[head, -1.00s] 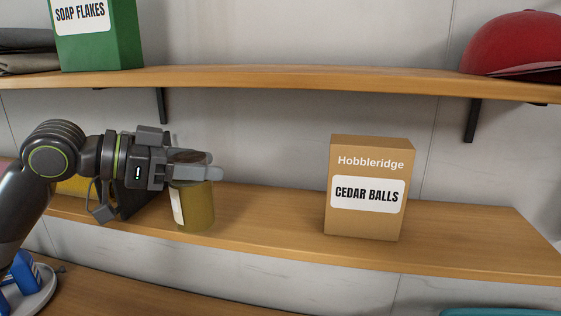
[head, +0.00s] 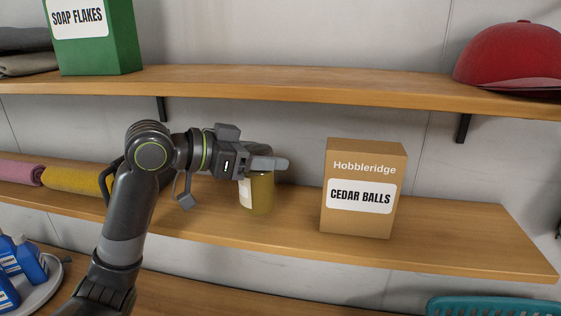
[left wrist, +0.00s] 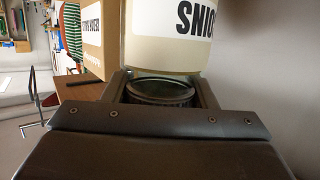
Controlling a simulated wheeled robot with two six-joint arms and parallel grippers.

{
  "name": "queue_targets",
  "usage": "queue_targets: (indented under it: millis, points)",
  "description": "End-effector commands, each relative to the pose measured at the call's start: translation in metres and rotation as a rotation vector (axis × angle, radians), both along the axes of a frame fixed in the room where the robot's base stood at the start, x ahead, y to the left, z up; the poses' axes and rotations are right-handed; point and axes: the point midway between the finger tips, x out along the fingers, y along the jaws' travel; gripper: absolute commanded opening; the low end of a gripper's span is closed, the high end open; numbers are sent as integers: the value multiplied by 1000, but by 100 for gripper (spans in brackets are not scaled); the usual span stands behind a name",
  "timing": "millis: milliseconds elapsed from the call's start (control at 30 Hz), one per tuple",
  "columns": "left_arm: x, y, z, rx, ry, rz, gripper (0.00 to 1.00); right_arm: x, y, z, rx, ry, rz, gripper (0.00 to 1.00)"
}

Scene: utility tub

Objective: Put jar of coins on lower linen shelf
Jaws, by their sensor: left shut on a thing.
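The jar of coins (head: 262,195), a yellowish jar with a white label, is upright in my left gripper (head: 268,164) in the head view. The left gripper is shut on the jar near its top. In the left wrist view the jar (left wrist: 160,45) shows part of its label, with its dark lid between the fingers (left wrist: 165,92). The jar is over the lower wooden shelf (head: 460,225), left of the cedar balls box. I cannot tell whether its base touches the shelf. My right gripper is not in view.
The tan cedar balls box (head: 362,165) stands on the lower shelf, with bare board to its right. Rolled pink (head: 20,173) and yellow (head: 75,180) towels lie left. The upper shelf (head: 300,80) holds a green soap flakes box (head: 100,50) and red cap (head: 515,55).

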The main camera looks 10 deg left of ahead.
Motion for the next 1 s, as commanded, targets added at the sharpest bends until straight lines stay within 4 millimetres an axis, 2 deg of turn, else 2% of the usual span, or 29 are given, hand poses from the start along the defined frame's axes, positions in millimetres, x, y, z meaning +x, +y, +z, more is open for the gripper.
queue_targets:
  millis: [100, 300, 467, 733, 1000]
  points:
    - [10, -14, 4, -5, 0, -4, 9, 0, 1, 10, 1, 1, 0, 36]
    - [19, -25, 2, -2, -2, -2, 9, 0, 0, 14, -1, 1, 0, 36]
    - [20, -26, -4, -2, 0, -1, 9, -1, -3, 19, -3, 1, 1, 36]
    - [20, -26, -30, -1, 0, -1, 9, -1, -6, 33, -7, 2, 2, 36]
    - [20, -26, -34, -1, -4, -1, 9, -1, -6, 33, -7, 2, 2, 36]
